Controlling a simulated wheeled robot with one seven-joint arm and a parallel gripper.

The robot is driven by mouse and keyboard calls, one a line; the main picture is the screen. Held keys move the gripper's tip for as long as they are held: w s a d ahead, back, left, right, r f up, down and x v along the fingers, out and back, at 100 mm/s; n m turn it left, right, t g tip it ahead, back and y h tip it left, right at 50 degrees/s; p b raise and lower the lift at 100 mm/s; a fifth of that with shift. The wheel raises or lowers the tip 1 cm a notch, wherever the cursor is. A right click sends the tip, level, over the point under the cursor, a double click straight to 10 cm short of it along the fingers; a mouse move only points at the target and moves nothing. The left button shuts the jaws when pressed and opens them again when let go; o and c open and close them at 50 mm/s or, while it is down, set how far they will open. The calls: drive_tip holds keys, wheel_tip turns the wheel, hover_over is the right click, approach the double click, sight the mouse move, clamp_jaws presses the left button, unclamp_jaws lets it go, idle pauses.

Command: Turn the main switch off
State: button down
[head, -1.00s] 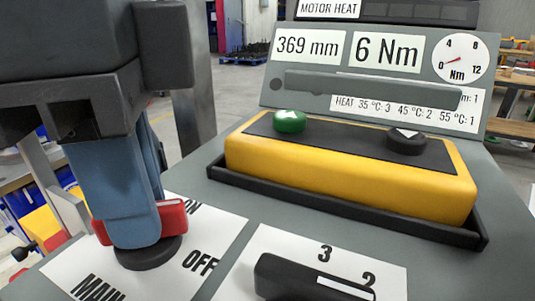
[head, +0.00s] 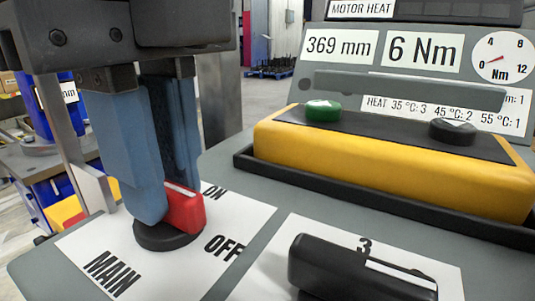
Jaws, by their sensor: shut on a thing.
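The main switch is a red handle (head: 184,208) on a round black base (head: 166,236). It sits on a white plate (head: 120,258) marked MAIN, ON and OFF. My gripper (head: 165,198) has its blue fingers down around the red handle and is shut on it. The near finger hides the handle's left part. The visible end of the handle, with a white line on top, lies between the ON and OFF labels; I cannot tell exactly which mark it points to.
A black knob (head: 360,270) on a numbered plate stands close to the right. Behind it is a yellow control box (head: 400,165) with a green button (head: 323,111) and a black button (head: 453,131). A grey display panel (head: 400,85) reads 369 mm and 6 Nm.

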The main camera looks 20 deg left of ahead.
idle(0.5)
drive_tip(key=c, duration=1.1)
unclamp_jaws()
drive_tip(key=shift+r, duration=0.1)
wheel_tip(320, 180, up, 8)
drive_tip(key=shift+f+p, duration=0.2)
drive_tip(key=shift+p, duration=0.7)
